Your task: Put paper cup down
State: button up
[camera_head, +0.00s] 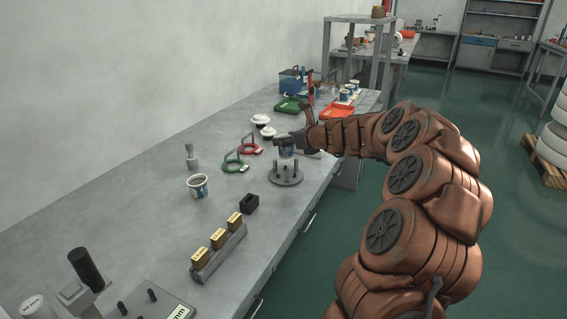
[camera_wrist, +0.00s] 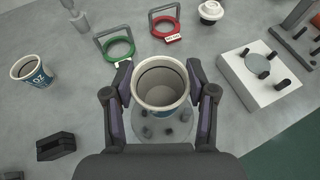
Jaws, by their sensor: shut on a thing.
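In the wrist view, a paper cup (camera_wrist: 160,84) with a pale rim stands between the two fingers of my gripper (camera_wrist: 160,92), which is shut on it from both sides. In the head view, the held cup (camera_head: 286,150) shows as a small blue and white patch under my gripper (camera_head: 290,139). Below it in the wrist view is a round grey base with pegs (camera_wrist: 178,132), which also shows in the head view (camera_head: 286,174). The cup hides part of this base. I cannot tell whether the cup touches anything below.
Another paper cup (camera_head: 198,186) stands on the grey bench (camera_head: 140,215) to the left. A green ring (camera_wrist: 117,50) and a red ring (camera_wrist: 166,27) lie beyond the held cup. A black block (camera_head: 249,203) and a row of yellow blocks (camera_head: 218,239) are nearer. A white block with pegs (camera_wrist: 253,80) is right.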

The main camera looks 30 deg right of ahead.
aim_at(291, 157)
jog(key=shift+f+b, duration=0.65)
jog(key=shift+f, duration=2.7)
jog(key=shift+f, duration=0.15)
jog(key=o, duration=0.8)
jog(key=shift+r, duration=0.2)
jog(key=shift+s+r, duration=0.15)
jog(key=shift+s, duration=0.25)
jog(key=p+v, duration=0.1)
jog(key=v, duration=1)
